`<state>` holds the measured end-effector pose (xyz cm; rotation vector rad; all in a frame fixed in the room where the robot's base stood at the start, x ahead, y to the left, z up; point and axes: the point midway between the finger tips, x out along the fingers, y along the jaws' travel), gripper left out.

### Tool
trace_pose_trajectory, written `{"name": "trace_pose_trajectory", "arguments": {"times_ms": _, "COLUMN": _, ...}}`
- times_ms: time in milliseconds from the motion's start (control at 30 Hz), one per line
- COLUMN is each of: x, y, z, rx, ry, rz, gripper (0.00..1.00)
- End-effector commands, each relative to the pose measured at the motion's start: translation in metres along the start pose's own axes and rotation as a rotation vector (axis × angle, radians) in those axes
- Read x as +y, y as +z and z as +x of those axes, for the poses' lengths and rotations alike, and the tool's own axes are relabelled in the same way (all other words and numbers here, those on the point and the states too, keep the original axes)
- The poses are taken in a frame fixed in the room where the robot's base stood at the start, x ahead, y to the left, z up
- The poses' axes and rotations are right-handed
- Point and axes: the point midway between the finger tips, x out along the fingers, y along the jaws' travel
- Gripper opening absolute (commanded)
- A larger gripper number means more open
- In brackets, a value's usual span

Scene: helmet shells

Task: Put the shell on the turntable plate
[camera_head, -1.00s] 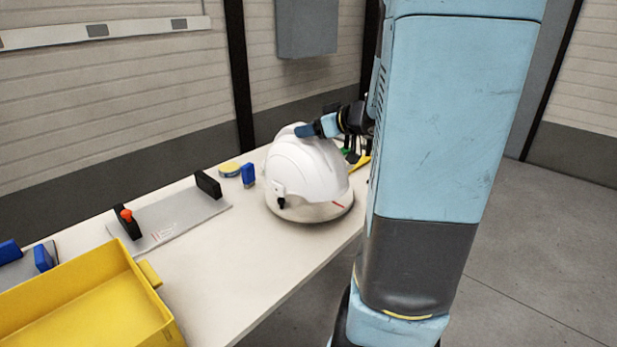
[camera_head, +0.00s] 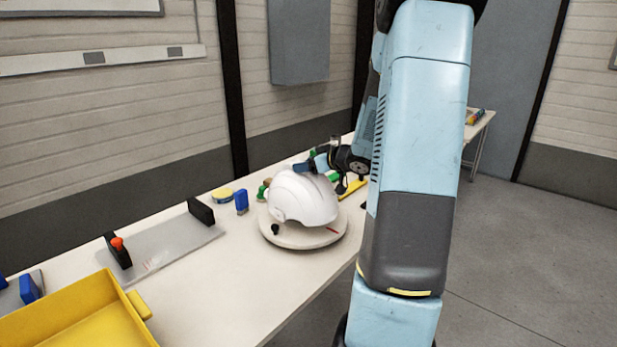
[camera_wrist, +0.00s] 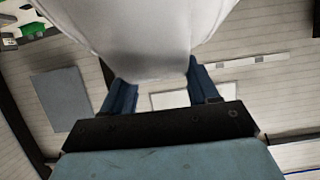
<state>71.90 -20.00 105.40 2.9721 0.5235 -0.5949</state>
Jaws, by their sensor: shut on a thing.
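The white helmet shell (camera_head: 302,198) is over the round turntable plate (camera_head: 300,238) on the bench. Its lower edge looks close to the plate top, but I cannot tell whether it rests there. My gripper (camera_head: 308,168) is shut on the shell at its upper back side. In the wrist view the shell (camera_wrist: 145,35) fills the top middle, between the two blue fingers of my gripper (camera_wrist: 155,85). The plate's far part is hidden by the shell. A small black knob (camera_head: 275,229) shows at the plate's left front.
A yellow bin (camera_head: 75,318) stands at the front left of the bench. A grey fixture plate with black blocks (camera_head: 165,240) lies behind it. A blue block (camera_head: 241,201) and a yellow roll (camera_head: 222,194) sit left of the turntable.

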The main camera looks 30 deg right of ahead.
Motion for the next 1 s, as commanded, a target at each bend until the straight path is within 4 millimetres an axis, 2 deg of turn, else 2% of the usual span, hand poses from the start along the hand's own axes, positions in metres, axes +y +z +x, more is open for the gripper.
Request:
{"name": "trace_pose_trajectory", "arguments": {"times_ms": 367, "x": 0.013, "y": 0.014, "z": 0.017, "rx": 0.001, "ry": -0.001, "rz": 0.000, "gripper": 0.00}}
{"name": "trace_pose_trajectory", "arguments": {"times_ms": 600, "x": 0.012, "y": 0.039, "z": 0.027, "rx": 0.000, "ry": -0.001, "rz": 0.001, "gripper": 0.00}}
{"name": "trace_pose_trajectory", "arguments": {"times_ms": 833, "x": 0.011, "y": 0.041, "z": 0.028, "rx": 0.000, "ry": -0.001, "rz": -0.002, "gripper": 0.00}}
{"name": "trace_pose_trajectory", "arguments": {"times_ms": 867, "x": 0.011, "y": 0.041, "z": 0.028, "rx": -0.001, "ry": -0.001, "rz": -0.001, "gripper": 0.60}}
{"name": "trace_pose_trajectory", "arguments": {"times_ms": 1000, "x": 0.011, "y": 0.041, "z": 0.028, "rx": -0.001, "ry": -0.001, "rz": -0.001, "gripper": 0.74}}
